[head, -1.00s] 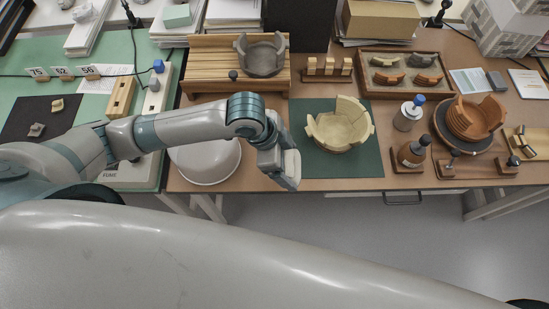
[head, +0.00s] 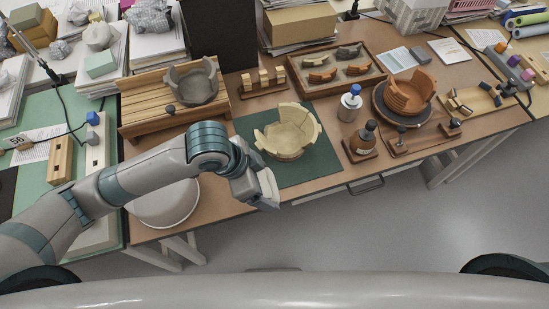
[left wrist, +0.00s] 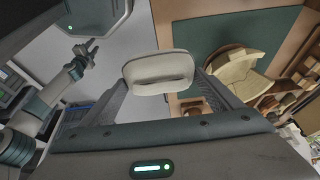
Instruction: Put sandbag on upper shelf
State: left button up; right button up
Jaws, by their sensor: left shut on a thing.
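My left gripper (head: 258,187) is shut on a pale, cushion-like thing, which looks like the sandbag (head: 268,186). It also shows in the left wrist view (left wrist: 158,72) between the two fingers, with a rounded rim and a hollow-looking face. The gripper holds it above the bench's front edge, in front of the green mat. My right gripper (left wrist: 84,48) shows small in the left wrist view, at the end of an arm at the left; its jaw state is unclear. I cannot make out an upper shelf in these views.
A cream broken bowl (head: 286,138) stands on the green mat (head: 315,170). A white round turntable (head: 165,205) is by my left forearm. A slatted wooden rack (head: 140,112) with a grey bowl (head: 192,88) stands behind. Bottles (head: 349,104) and an orange bowl (head: 408,95) stand to the right. Floor in front is clear.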

pick_arm(q)
jog(key=w+a+n+t+y+b, duration=0.1)
jog(key=w+a+n+y, duration=0.1)
jog(key=w+a+n, duration=0.4)
jog(key=w+a+r+n+t+y+b, duration=0.1)
jog(key=w+a+n+t+y+b, duration=0.1)
jog(key=w+a+n, duration=0.4)
jog(key=a+n, duration=0.3)
jog(key=a, duration=0.3)
jog(key=shift+w+a+r+b, duration=0.2)
jog(key=shift+w+a+b, duration=0.1)
jog(key=shift+w+a, duration=0.1)
jog(key=shift+d, duration=0.1)
